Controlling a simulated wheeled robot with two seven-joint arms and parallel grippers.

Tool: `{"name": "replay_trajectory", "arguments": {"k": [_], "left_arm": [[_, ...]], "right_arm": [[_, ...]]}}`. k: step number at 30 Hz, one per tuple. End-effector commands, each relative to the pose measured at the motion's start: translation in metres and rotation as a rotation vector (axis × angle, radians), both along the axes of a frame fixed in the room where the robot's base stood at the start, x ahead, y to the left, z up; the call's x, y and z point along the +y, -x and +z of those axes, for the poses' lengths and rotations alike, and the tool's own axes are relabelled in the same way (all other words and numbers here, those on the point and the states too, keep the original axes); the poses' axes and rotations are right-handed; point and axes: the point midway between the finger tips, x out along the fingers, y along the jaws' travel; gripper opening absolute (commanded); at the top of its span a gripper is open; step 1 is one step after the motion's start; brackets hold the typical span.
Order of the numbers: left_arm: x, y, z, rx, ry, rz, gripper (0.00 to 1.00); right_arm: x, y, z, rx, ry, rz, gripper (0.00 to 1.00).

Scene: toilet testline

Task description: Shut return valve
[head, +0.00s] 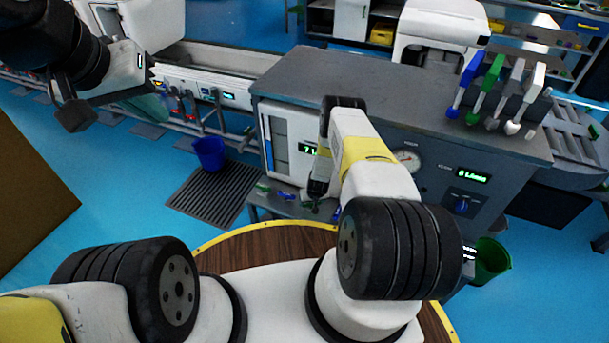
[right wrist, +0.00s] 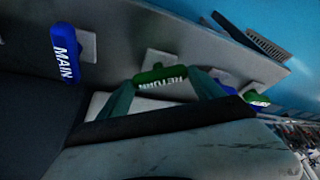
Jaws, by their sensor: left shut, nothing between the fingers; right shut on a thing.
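The return valve's green handle (right wrist: 162,76), lettered RETURN, lies between the fingertips of my right gripper (right wrist: 164,82) in the right wrist view. The gripper is shut on it. The handle sits in front of a pale square plate on the grey panel. In the head view my right gripper (head: 315,206) reaches down at the front of the grey test bench (head: 375,85), and the return handle is not clear there. My left gripper (head: 150,105) is at the upper left, shut and empty, away from the bench valves.
A blue handle lettered MAIN (right wrist: 64,52) is left of the return handle. Another blue handle (right wrist: 224,78) is close on its right. Coloured levers (head: 500,95) stand on the bench top. A blue bucket (head: 209,153) and a dark floor grate (head: 212,193) lie to the left.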

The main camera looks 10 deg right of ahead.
Motion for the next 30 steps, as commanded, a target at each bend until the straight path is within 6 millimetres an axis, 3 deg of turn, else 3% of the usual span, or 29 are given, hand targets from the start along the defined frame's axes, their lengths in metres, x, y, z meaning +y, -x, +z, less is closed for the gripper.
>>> {"name": "replay_trajectory", "arguments": {"k": [15, 30], "left_arm": [[0.0, 0.0, 0.0, 0.0, 0.0, 0.0, 0.0], [0.0, 0.0, 0.0, 0.0, 0.0, 0.0, 0.0]], "right_arm": [[0.003, -0.0013, 0.0001, -0.002, 0.003, -0.428, 0.36], [0.0029, -0.0015, 0.0002, -0.001, 0.001, -0.594, 0.36]]}}
